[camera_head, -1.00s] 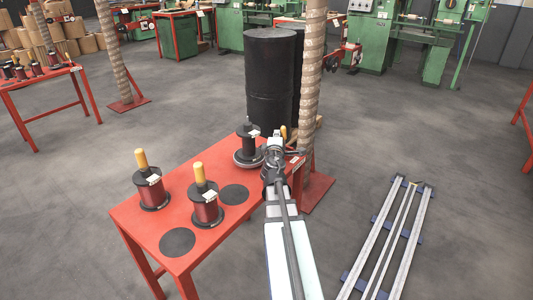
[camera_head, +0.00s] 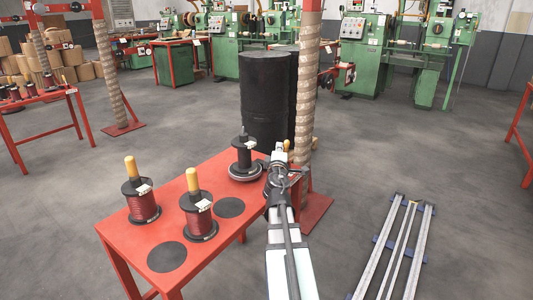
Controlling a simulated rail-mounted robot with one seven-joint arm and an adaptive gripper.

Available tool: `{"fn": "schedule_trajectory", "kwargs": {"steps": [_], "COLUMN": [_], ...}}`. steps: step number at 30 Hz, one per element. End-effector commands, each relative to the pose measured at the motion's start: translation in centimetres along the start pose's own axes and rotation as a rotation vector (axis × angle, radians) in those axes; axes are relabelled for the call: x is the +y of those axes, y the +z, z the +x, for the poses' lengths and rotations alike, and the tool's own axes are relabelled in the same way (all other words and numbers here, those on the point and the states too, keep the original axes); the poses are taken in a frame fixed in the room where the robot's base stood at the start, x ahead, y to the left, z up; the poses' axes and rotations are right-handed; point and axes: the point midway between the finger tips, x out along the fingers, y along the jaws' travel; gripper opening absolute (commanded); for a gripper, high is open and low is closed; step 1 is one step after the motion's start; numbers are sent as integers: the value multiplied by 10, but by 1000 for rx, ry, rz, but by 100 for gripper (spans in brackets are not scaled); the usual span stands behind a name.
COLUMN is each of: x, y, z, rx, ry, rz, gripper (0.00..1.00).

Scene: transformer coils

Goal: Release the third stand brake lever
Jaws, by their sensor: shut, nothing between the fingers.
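No brake lever can be made out clearly in this view. My gripper (camera_head: 279,150) is at the far end of my arm, above the right edge of the red table (camera_head: 112,233). Its fingers are small and seen from behind. It appears shut and holds nothing visible. On the table are two dark red coils with yellow tops, one at the left (camera_head: 141,202) and one in the middle (camera_head: 199,216). A black spool (camera_head: 243,155) on a round base stands at the back, left of my gripper.
Two dark discs lie on the table. A black drum (camera_head: 266,100) and a wrapped post (camera_head: 307,90) stand behind it. A metal rail frame (camera_head: 405,240) lies on the floor at the right. Green machines (camera_head: 360,58) line the back. Open floor lies between.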

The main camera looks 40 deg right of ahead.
Motion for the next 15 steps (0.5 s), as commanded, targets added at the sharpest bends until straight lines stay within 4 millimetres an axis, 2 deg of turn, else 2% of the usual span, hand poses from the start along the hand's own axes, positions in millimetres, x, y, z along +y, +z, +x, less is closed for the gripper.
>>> {"fn": "schedule_trajectory", "kwargs": {"steps": [15], "x": [-1], "y": [17], "z": [-10], "rx": [-1], "ry": [-1], "rz": [0], "gripper": [0]}}
